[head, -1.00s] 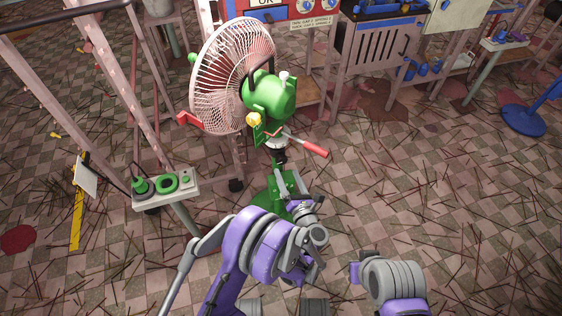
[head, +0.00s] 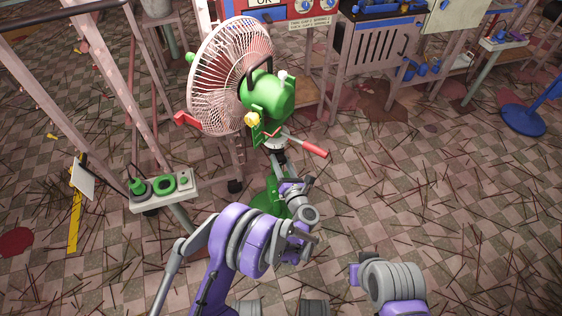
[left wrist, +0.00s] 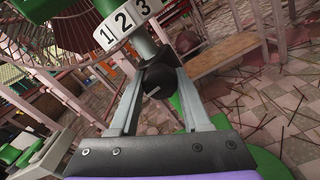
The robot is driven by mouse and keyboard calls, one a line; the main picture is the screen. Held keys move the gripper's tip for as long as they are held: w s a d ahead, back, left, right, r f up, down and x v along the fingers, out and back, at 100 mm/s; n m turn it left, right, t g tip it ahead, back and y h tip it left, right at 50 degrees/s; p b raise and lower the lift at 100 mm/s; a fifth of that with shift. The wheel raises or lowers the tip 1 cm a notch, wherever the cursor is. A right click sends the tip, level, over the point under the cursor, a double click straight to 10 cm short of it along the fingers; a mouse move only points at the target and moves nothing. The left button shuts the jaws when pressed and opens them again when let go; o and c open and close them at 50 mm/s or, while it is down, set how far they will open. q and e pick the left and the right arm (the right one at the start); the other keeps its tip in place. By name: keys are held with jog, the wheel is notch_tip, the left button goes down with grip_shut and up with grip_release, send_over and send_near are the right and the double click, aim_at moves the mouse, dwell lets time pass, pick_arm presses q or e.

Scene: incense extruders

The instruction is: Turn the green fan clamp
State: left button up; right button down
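The green fan (head: 268,98) stands on a post with a green base (head: 262,197), at the centre of the head view. Its clamp is most likely the black knob (head: 279,157) on the post, below a white numbered ring. In the left wrist view the knob (left wrist: 160,79) faces the camera, below the ring (left wrist: 127,22). My left gripper (left wrist: 158,98) is open, with one finger on each side of the knob; I cannot tell whether they touch it. In the head view my left wrist partly hides the base. My right gripper's fingers are not visible.
A red-handled lever (head: 307,145) sticks out to the right of the post. A white panel with green buttons (head: 165,188) stands to the left. Workbenches (head: 375,60) line the back. The checkered floor on the right has scattered sticks and free room.

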pick_arm(q)
grip_shut()
jog(key=shift+m, duration=0.3)
jog(key=m, duration=0.2)
jog(key=shift+m+b, duration=0.35)
jog(key=shift+m, duration=0.05)
jog(key=m, duration=0.3)
jog(key=shift+m, duration=0.3)
jog(key=m, duration=1.1)
jog(key=shift+m, duration=0.5)
